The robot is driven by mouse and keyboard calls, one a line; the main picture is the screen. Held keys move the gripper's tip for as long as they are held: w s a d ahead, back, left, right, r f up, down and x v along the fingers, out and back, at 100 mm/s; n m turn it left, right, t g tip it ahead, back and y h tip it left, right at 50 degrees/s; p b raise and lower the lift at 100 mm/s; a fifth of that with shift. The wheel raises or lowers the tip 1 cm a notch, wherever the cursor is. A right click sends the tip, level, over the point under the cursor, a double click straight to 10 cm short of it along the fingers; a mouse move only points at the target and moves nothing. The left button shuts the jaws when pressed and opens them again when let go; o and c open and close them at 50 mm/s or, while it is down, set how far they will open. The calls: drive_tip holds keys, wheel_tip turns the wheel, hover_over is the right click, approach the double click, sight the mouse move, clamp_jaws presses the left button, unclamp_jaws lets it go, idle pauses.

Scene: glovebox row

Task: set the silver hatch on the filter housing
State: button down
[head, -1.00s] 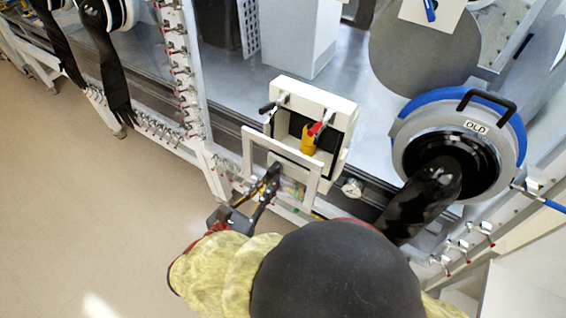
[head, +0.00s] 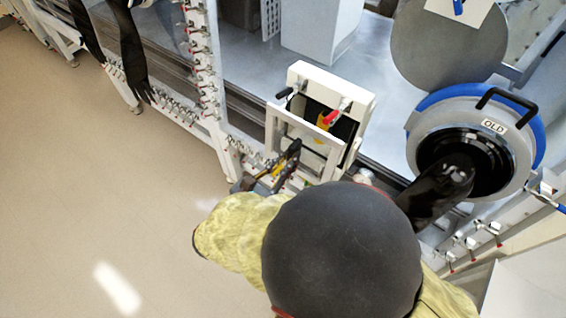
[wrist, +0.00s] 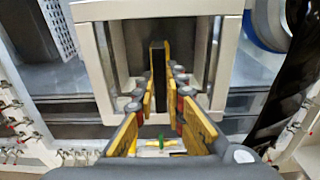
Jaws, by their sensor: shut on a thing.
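The silver hatch, a pale rectangular frame (head: 304,126), is held upright in front of the filter housing (head: 361,103). In the wrist view, the yellow-padded jaws of my gripper (wrist: 160,75) point forward within a pale frame (wrist: 90,60). The exact grip is partly hidden.
A round port (head: 484,127) marked OLD, with a black glove (head: 436,198), is to the right. Clear floor (head: 90,180) lies to the left.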

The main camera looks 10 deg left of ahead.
drive_tip(key=shift+x, duration=1.95)
drive_tip(key=shift+p+x, duration=0.5)
drive_tip(key=shift+x, duration=1.6)
idle(0.9)
drive_tip(key=c, duration=1.8)
unclamp_jaws()
drive_tip(key=shift+r, duration=0.1)
drive_tip(key=shift+o, duration=0.2)
drive_tip(key=shift+s, duration=0.1)
drive_tip(key=v, duration=1.1)
drive_tip(key=shift+s, duration=0.4)
drive_tip(key=shift+a, duration=0.2)
